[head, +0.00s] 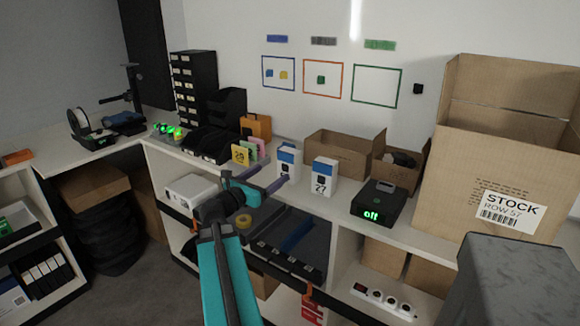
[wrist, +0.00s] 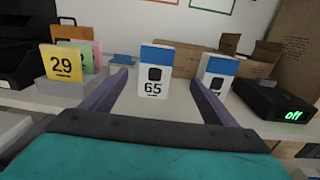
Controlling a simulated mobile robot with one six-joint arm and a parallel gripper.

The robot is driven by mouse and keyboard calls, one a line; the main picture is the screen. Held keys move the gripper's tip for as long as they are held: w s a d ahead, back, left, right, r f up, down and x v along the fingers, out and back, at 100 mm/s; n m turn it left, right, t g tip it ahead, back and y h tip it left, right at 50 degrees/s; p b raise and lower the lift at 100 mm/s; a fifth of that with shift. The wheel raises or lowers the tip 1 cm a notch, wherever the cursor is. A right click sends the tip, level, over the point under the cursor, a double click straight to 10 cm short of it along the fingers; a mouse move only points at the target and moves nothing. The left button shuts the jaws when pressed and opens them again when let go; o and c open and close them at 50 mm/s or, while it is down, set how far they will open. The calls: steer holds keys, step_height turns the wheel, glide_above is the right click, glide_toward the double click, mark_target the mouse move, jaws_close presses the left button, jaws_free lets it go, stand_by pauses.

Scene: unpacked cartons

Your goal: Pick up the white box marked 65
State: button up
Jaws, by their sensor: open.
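The white box marked 65 (wrist: 153,75) has a blue top band and a dark square on its front. It stands upright on the counter in the wrist view, between and beyond my two purple fingers. My gripper (wrist: 158,95) is open and empty, its fingers spread to either side of the box. Whether the fingers touch the box cannot be told.
A similar white box marked 27 (head: 324,177) stands close on the right. A black device with a green "off" display (head: 378,201) is farther right. Yellow card 29 (wrist: 62,63) and other coloured cards stand left. Open cartons (head: 343,155) are behind.

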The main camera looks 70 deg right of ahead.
mark_target(285, 161)
steer(key=shift+s+d+r, duration=0.1)
steer(key=shift+r, duration=0.05)
steer(key=shift+p+x, duration=0.4)
steer(key=shift+x, duration=3.9)
steer(key=shift+d, duration=0.15)
steer(key=shift+d, duration=0.5)
steer(key=shift+w+p+x, duration=0.15)
steer(key=shift+p+x, duration=0.1)
steer(key=shift+x, duration=0.75)
steer(key=shift+w+p+x, duration=0.2)
steer(key=shift+x, duration=0.75)
steer(key=shift+r, duration=0.1)
steer(key=shift+c, duration=0.3)
steer(key=c, duration=1.2)
